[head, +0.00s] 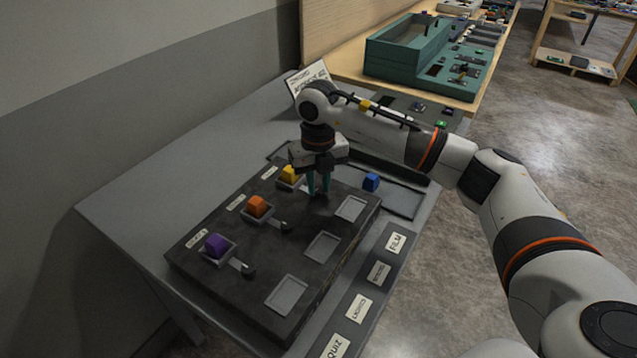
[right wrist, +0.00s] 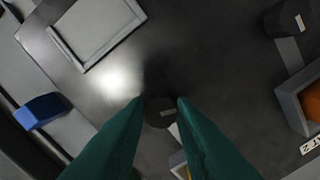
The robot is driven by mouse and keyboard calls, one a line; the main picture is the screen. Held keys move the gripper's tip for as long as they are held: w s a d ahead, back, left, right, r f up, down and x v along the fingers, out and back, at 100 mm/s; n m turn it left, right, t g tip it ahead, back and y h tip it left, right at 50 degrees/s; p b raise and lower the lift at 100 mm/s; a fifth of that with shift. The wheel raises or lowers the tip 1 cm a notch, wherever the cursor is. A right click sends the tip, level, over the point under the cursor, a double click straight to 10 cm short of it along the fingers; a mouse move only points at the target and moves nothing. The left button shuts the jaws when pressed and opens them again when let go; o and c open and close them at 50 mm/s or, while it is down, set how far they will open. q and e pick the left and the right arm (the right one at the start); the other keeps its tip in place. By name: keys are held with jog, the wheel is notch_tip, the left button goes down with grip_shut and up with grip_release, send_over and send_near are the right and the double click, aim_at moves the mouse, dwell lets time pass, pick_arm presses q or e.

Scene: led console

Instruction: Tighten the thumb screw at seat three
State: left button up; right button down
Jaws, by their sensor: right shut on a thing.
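The dark console board (head: 262,312) lies on a grey table. A purple block (head: 216,245), an orange block (head: 256,206) and a yellow block (head: 289,174) sit in its three left-hand seats. Dark thumb screws stand beside the purple seat (head: 248,270) and the orange seat (head: 284,226). My right gripper (head: 320,192) points down beside the yellow block, its green fingers shut on the third thumb screw (right wrist: 160,112). The fingers mostly hide this screw in the head view; its round dark top shows between the fingertips in the right wrist view. My left gripper is not in view.
Empty shallow recesses (head: 287,295) line the board's right side. A blue block (head: 371,182) sits right of the board's far end. A strip with several word labels (head: 359,308) lies along the near right. A teal box (head: 393,62) stands on the wooden bench behind.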

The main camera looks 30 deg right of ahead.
jog(key=m, duration=0.6)
jog(key=shift+w+r+m, duration=0.2)
jog(key=shift+r+m, duration=0.1)
jog(key=shift+r, duration=0.05)
jog(key=m, duration=0.3)
jog(key=shift+m, duration=1.9)
jog(key=shift+m+p, duration=0.3)
jog(key=c, duration=1.3)
grip_release()
jog(key=shift+o, duration=0.5)
jog(key=shift+s+f, duration=0.1)
